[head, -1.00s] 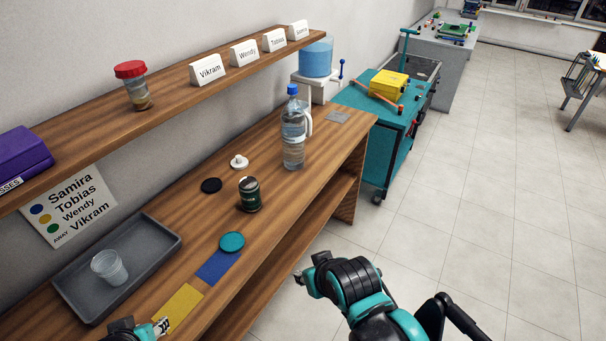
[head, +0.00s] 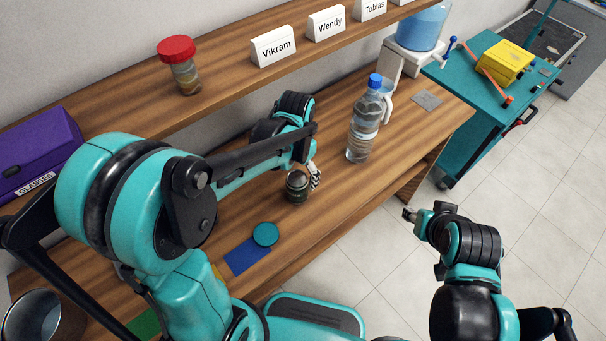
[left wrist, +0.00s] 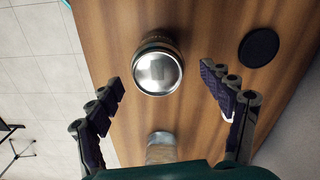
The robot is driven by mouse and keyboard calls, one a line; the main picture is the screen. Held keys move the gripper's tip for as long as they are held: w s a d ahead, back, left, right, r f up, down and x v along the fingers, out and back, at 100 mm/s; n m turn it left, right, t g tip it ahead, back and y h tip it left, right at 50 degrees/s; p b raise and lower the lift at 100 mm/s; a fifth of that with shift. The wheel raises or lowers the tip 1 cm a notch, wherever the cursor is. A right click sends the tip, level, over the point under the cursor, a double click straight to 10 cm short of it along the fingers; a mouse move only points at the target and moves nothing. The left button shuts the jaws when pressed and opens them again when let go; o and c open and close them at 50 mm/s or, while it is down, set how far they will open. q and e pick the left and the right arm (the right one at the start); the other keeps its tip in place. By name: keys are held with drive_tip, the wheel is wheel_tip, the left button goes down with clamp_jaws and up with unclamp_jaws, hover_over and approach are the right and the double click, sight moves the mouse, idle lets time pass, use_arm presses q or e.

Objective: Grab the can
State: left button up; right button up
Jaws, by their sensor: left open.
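The can (head: 297,187) is dark green and stands upright on the wooden bench. In the left wrist view its round silvery top (left wrist: 158,74) shows near the upper middle. My left gripper (head: 313,176) is at the can's right side in the head view, its fingers partly hidden. In the left wrist view my left gripper (left wrist: 164,90) is open, one finger on each side of the can's near edge, with gaps to both. My right gripper (head: 412,216) is away from the bench over the floor; its jaw state is unclear.
A clear bottle with a blue cap (head: 365,125) stands right of the can. A black disc (left wrist: 259,47) lies beside the can. A teal disc (head: 265,234) and blue mat (head: 246,256) lie nearer me. The shelf above holds a red-lidded jar (head: 182,70) and name cards.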

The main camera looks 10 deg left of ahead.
use_arm(q)
drive_tip(key=f+b, duration=0.1)
drive_tip(key=f, duration=0.1)
drive_tip(key=f+b, duration=0.1)
drive_tip(key=f, duration=0.2)
drive_tip(key=f+b, duration=0.1)
drive_tip(key=f, duration=0.1)
drive_tip(key=shift+s+f, duration=0.3)
drive_tip(key=shift+f, duration=0.05)
drive_tip(key=c, duration=1.4)
